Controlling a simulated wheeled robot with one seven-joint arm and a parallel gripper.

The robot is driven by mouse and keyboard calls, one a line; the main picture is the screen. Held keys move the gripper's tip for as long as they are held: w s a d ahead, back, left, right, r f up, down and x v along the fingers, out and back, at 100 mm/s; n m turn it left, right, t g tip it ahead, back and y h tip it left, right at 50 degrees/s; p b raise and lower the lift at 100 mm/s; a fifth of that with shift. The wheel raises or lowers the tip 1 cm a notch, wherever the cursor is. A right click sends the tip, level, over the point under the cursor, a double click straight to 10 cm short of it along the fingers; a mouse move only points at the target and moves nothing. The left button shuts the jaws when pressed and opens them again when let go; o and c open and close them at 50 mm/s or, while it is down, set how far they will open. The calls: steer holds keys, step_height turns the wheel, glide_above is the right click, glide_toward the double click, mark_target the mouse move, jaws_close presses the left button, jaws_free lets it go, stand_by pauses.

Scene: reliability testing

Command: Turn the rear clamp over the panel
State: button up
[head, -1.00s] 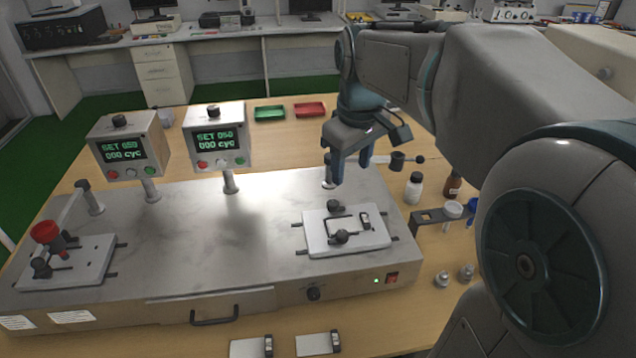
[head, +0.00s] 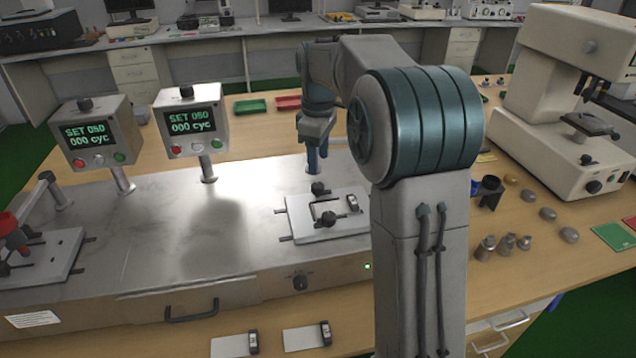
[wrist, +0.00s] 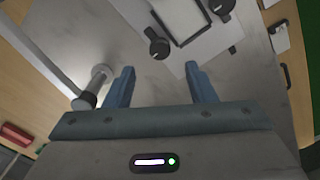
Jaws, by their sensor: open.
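A light panel plate (head: 338,220) lies on the right part of the metal test bench, with a dark-edged rectangular frame on it. Two dark clamp knobs sit at its rear and front: the rear clamp (head: 319,189) and the front clamp (head: 326,219). In the wrist view a clamp knob (wrist: 157,46) shows just beyond the fingertips, and the other knob (wrist: 222,8) is at the top edge. My gripper (head: 318,165) is above the bench just behind the rear clamp, pointing down. Its blue fingers (wrist: 160,84) are apart with nothing between them.
A metal post (wrist: 92,88) stands close left of the fingers in the wrist view. Two counter boxes (head: 190,120) stand on the bench to the left. A red clamp fixture (head: 12,235) is at far left. The bench middle (head: 190,240) is clear.

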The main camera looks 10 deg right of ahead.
mark_target(318, 185)
step_height(318, 185, down, 7)
steer(key=shift+f, duration=0.2)
steer(key=c, duration=1)
